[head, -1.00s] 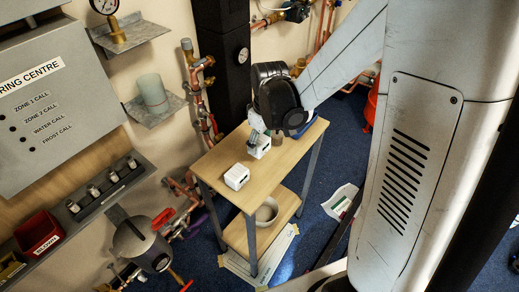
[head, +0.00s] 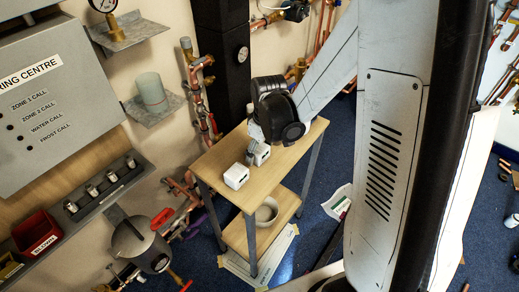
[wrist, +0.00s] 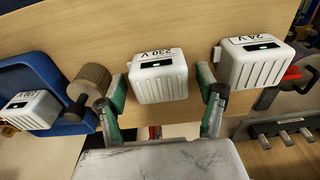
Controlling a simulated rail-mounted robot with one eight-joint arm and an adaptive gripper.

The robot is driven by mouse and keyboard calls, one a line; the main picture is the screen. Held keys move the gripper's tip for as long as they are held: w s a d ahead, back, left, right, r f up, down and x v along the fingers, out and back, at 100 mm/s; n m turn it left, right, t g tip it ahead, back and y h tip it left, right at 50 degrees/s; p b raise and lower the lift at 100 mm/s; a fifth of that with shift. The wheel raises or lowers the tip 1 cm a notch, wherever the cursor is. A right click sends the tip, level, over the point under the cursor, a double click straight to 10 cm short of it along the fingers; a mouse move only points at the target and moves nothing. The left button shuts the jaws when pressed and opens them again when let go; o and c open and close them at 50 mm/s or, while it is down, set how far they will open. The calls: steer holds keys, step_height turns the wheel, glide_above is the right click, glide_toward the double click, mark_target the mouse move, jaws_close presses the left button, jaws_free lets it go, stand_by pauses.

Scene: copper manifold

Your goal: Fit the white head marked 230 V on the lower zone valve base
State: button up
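The white head marked 230 V (wrist: 160,82) stands on the wooden bench top, ribbed side facing the wrist camera. In the head view the same head (head: 262,155) is partly hidden by my gripper (head: 252,150). In the wrist view the green fingers of my gripper (wrist: 164,103) stand apart on either side of this head, with gaps visible. A similar white head marked 24 V (wrist: 256,64) stands beside it; it shows in the head view (head: 236,176) nearer the bench's left edge. I cannot clearly pick out the lower zone valve base.
A blue tray (wrist: 50,64) with another white head (wrist: 30,108) and a knurled brown cylinder (wrist: 91,80) are left in the wrist view. The wooden bench (head: 208,163) stands near wall pipework (head: 205,118). A bowl (head: 266,212) sits on its lower shelf.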

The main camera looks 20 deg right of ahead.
mark_target(263, 151)
step_height(263, 151, up, 12)
steer(key=s+r+p, duration=0.1)
steer(key=s+p, duration=0.1)
steer(key=s+r+m+t, duration=0.6)
steer(key=s+r, duration=0.4)
steer(key=s, duration=0.4)
steer(key=shift+s+r+h, duration=0.15)
steer(key=shift+r+h, duration=0.15)
steer(key=shift+h, duration=0.1)
steer(key=shift+o, duration=0.5)
